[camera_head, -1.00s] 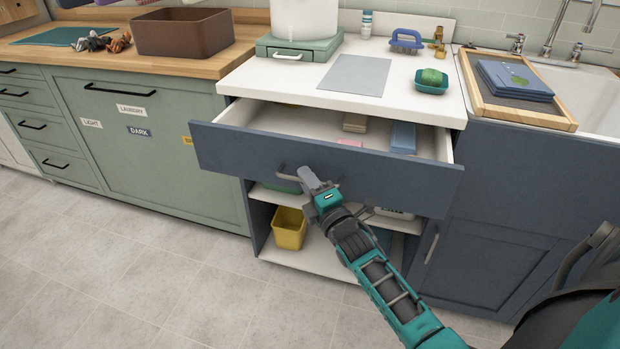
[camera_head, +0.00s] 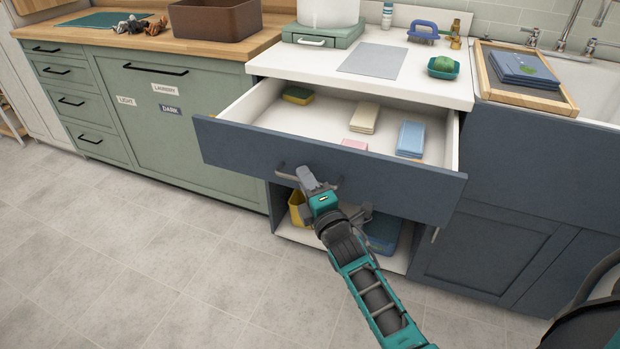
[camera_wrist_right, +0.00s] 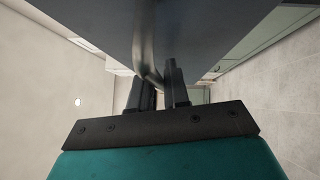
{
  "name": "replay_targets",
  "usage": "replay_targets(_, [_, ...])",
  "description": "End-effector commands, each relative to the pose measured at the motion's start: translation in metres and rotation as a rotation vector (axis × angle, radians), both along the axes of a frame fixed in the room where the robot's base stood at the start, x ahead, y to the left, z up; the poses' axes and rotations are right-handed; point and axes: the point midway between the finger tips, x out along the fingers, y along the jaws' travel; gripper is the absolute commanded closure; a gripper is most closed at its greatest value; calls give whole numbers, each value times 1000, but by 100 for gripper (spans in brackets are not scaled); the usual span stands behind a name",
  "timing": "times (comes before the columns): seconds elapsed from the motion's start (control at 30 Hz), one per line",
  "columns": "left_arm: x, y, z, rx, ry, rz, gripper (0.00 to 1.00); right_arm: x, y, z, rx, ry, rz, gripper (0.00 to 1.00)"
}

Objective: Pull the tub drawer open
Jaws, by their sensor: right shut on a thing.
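The tub drawer (camera_head: 410,185) is a wide dark-blue drawer under the white counter, and it stands well open. Inside it lie a green-and-yellow sponge (camera_head: 298,95), a cream block (camera_head: 364,117), a blue block (camera_head: 410,138) and a pink block (camera_head: 354,145). My right gripper (camera_head: 308,180) is shut on the drawer's grey bar handle (camera_head: 285,172) at the front. In the right wrist view, the fingers (camera_wrist_right: 160,88) close around the curved handle (camera_wrist_right: 146,45) beneath the dark drawer front. The left gripper does not show.
A yellow bin (camera_head: 297,208) stands on the open shelf under the drawer. The green cabinet (camera_head: 200,140) is to the left, the sink cabinet (camera_head: 490,245) to the right. The grey tiled floor (camera_head: 150,260) in front is clear.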

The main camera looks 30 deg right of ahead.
Motion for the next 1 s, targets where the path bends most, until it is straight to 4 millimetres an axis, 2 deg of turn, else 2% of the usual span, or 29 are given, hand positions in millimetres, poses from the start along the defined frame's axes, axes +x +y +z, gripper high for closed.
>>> replay_targets(0.4, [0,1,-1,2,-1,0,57,0,0,0,1,1,-1,100])
replay_targets(0.43, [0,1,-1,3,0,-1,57,0,0,0,1,1,-1,82])
replay_targets(0.6, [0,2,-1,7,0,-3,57,0,0,0,1,0,-1,66])
replay_targets(1.0, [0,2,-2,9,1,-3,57,0,-1,-1,0,0,0,66])
